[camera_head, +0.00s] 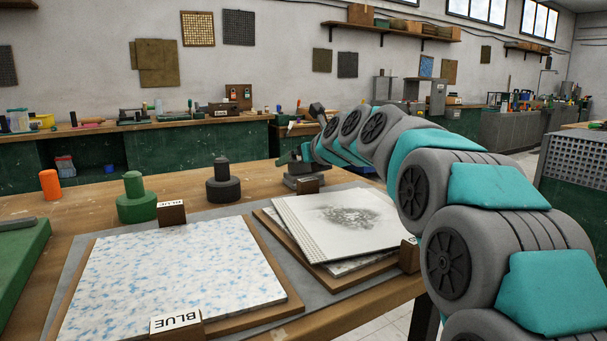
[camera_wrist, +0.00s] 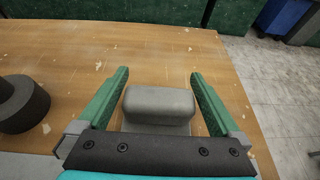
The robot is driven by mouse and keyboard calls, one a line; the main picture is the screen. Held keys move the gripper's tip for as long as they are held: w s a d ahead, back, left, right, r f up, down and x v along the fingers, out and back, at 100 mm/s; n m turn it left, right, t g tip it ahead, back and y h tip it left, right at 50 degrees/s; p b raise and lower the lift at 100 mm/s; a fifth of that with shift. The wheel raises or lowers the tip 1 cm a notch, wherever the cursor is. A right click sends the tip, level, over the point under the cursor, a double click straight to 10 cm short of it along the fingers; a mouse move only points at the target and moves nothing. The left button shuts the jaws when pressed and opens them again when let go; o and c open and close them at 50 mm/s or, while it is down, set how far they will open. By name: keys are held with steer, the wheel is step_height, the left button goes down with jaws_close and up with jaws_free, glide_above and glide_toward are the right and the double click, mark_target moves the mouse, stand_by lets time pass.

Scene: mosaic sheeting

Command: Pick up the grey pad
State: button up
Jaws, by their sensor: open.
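The grey pad (camera_wrist: 158,103) is a block with a rounded grip on a wider base. In the wrist view it lies between the two green fingers of my gripper (camera_wrist: 160,73), with a gap on either side. My gripper is open, and its fingertips reach past the pad. In the head view the grey pad (camera_head: 304,184) sits on the wooden table at the far side of the sheets, partly covered by my gripper (camera_head: 292,160). The underside of the pad is hidden.
A dark knobbed pad (camera_head: 223,183) and a green one (camera_head: 137,203) stand to the left. A blue-speckled sheet (camera_head: 180,280) lies on a board with a "BLUE" block (camera_head: 177,322). A stack with a grey-smudged sheet (camera_head: 335,222) lies near the arm. The table beyond the pad is clear.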

steer(key=shift+w+a+f, duration=0.15)
steer(key=shift+w+a, duration=0.05)
steer(key=shift+w, duration=0.05)
steer(key=shift+c, duration=0.4)
steer(key=c, duration=1.2)
